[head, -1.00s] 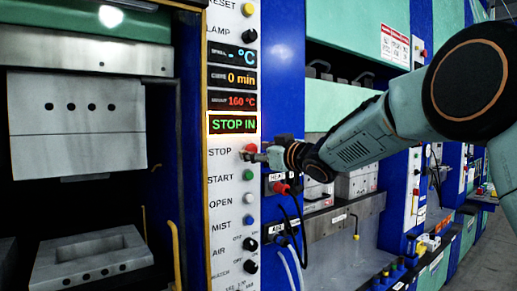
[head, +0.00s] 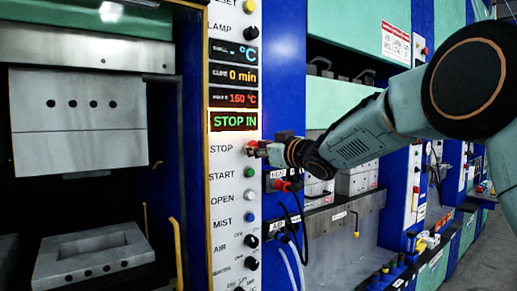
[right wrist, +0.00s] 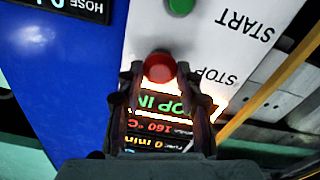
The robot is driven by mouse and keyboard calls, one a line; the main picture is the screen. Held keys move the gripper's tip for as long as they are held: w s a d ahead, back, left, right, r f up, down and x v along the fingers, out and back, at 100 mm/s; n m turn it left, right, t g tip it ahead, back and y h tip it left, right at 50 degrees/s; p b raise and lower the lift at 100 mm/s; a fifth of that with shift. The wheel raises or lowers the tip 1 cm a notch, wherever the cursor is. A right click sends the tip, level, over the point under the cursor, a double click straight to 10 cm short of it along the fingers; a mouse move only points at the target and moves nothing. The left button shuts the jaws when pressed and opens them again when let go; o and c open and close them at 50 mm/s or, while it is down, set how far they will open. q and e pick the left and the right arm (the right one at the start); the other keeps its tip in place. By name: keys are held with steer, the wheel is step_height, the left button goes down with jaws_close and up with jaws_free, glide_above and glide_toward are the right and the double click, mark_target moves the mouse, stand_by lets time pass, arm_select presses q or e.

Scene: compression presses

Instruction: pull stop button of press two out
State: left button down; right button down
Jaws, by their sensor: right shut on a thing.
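The red stop button (head: 252,148) sits beside the word STOP on the white control panel (head: 226,190) of the press. The display above it (head: 234,121) reads "STOP IN" in green. My right gripper (head: 259,149) is shut on the stop button. In the right wrist view the button (right wrist: 158,67) shows red between the fingertips of my right gripper (right wrist: 157,75), with the panel upside down. The fingers hide the button's sides. My left gripper is not in view.
A green START button (head: 249,174) and further knobs lie below on the panel. The open press chamber with a metal mould (head: 92,262) is at the left. Red plugs and black hoses (head: 290,205) hang just right of the panel.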

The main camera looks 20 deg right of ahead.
stand_by(0.3)
steer(key=shift+s+d+f, duration=0.15)
steer(key=shift+s+d, duration=0.1)
steer(key=shift+s, duration=0.45)
steer(key=c, duration=1.3)
jaws_free()
steer(key=o, duration=0.4)
steer(key=shift+s+d+r, duration=0.15)
steer(key=shift+s+r, duration=0.05)
steer(key=shift+s, duration=0.1)
steer(key=shift+o, duration=0.2)
steer(key=shift+w+f, duration=0.1)
steer(key=shift+w, duration=0.1)
steer(key=shift+s, duration=0.1)
